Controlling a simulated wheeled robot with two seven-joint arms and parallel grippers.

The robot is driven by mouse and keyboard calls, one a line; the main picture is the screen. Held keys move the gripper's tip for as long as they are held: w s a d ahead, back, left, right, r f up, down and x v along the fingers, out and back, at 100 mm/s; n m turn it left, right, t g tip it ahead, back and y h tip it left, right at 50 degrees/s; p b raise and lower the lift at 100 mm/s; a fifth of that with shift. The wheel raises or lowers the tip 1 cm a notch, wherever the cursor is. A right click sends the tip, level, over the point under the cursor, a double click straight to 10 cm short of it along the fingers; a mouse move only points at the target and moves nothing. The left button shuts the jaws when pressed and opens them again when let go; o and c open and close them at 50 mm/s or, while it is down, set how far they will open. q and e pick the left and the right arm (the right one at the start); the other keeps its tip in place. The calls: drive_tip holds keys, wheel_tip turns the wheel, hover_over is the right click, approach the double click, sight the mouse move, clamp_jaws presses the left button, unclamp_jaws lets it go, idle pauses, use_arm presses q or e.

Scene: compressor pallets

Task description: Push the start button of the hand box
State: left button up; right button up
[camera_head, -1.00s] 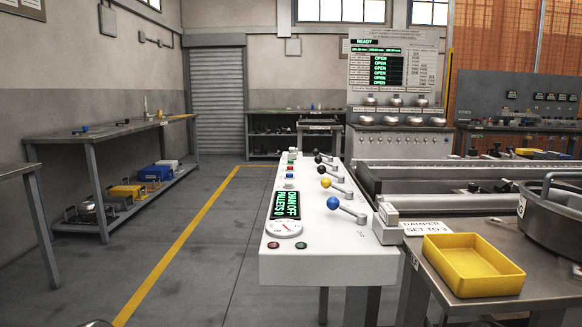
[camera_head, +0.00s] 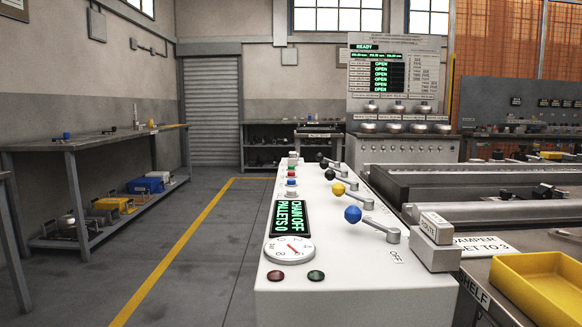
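A long white control console (camera_head: 355,292) stands ahead of me at the centre. On its near end are a dark red button (camera_head: 276,275) and a dark green button (camera_head: 316,276), below a round white dial (camera_head: 289,250). A display (camera_head: 291,218) above the dial reads "CHAIN OFF PALLETS 0". Farther along the console are several small coloured buttons, among them a blue one (camera_head: 291,182). No label naming a hand box or a start button is readable. Neither of my grippers is in view.
Levers with blue (camera_head: 353,214), yellow and black knobs line the console's right side. A small box (camera_head: 436,229) and a yellow tray (camera_head: 540,285) are at the right. Shelving (camera_head: 70,145) stands at the left. The floor beside the yellow line is clear.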

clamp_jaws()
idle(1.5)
